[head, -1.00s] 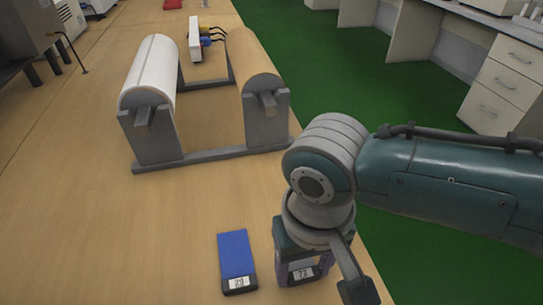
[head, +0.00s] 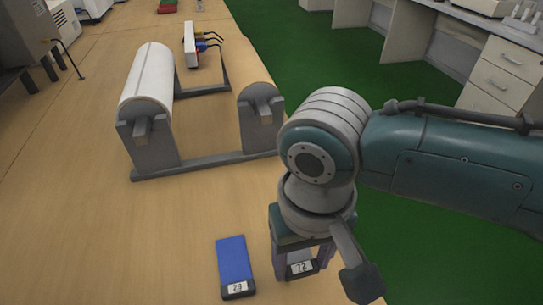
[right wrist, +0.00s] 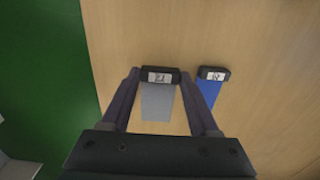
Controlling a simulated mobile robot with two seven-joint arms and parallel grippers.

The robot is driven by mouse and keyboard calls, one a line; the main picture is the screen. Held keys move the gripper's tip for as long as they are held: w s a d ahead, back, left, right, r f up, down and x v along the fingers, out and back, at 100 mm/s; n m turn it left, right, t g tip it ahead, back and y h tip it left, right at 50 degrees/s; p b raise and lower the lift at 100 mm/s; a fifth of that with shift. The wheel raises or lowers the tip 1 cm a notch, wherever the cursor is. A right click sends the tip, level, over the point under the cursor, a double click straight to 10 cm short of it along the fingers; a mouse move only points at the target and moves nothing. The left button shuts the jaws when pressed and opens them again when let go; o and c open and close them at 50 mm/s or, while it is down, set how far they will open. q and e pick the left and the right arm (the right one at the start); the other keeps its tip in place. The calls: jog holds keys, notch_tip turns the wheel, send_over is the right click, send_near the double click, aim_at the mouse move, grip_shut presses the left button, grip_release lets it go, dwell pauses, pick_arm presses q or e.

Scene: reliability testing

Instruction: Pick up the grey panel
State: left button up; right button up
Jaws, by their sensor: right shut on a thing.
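The grey panel (right wrist: 158,103) has a black end piece with a white number label. The panel seems slightly above the table, but the gap is not clear. My left gripper is not in view.
A grey stand (head: 148,146) with a white roll (head: 150,72) is farther back. The wooden table (head: 80,230) is clear at front left; its right edge borders a green floor.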

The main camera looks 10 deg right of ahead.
notch_tip(320, 180, up, 17)
jog(key=p, duration=0.5)
notch_tip(320, 180, up, 15)
jog(key=p, duration=0.4)
send_over(302, 263)
jog(key=w+d, duration=0.3)
jog(key=d, duration=0.1)
jog(key=s+d+r+p, duration=0.1)
jog(key=d+r+p, duration=0.25)
jog(key=r, duration=0.75)
jog(key=s+r+p, duration=0.3)
jog(key=r+p, duration=1.4)
jog(key=p, duration=0.1)
jog(key=s+r+p, duration=0.3)
jog(key=r+p, duration=1.5)
jog(key=p, duration=0.1)
jog(key=shift+r, duration=0.35)
